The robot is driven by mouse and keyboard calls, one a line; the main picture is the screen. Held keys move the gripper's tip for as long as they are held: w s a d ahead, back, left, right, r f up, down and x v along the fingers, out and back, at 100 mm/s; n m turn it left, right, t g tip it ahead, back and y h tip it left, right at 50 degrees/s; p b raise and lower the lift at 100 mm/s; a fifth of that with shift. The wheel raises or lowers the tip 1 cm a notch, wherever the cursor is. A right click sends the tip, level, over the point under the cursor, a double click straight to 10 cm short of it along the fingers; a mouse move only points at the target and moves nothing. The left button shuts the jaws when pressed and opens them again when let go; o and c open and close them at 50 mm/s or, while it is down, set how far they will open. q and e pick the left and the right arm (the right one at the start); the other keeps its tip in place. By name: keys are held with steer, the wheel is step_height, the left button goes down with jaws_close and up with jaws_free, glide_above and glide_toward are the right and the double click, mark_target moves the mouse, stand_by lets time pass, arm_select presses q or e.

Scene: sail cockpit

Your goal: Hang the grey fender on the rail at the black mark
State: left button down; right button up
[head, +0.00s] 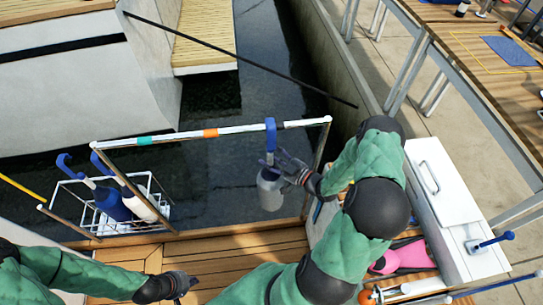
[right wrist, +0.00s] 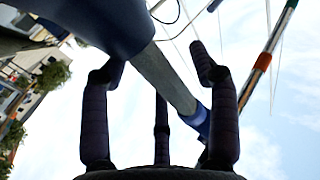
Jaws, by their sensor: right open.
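The rail (head: 225,130) is white with a green, an orange and a black band. The grey fender (head: 270,189) hangs upright below it from a blue hook (head: 270,133), which is over the rail at the black mark (head: 281,125) and partly covers it. My right gripper (head: 283,165) is open beside the fender's neck. In the right wrist view its fingers (right wrist: 160,90) are spread around a grey bar (right wrist: 163,78), with no clear grip; the rail's orange band (right wrist: 263,62) shows at the right. My left gripper (head: 184,284) is low over the deck, its fingers unclear.
A white wire basket (head: 155,190) at the left holds a dark blue fender (head: 112,203) and a white one (head: 139,206), with blue hooks. A white locker (head: 440,200) and pink-black gear (head: 402,257) are at the right. Dark water lies beyond the rail.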

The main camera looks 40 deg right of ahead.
step_height(320, 180, up, 10)
stand_by(0.6)
arm_select(q)
steer(key=shift+s, duration=0.1)
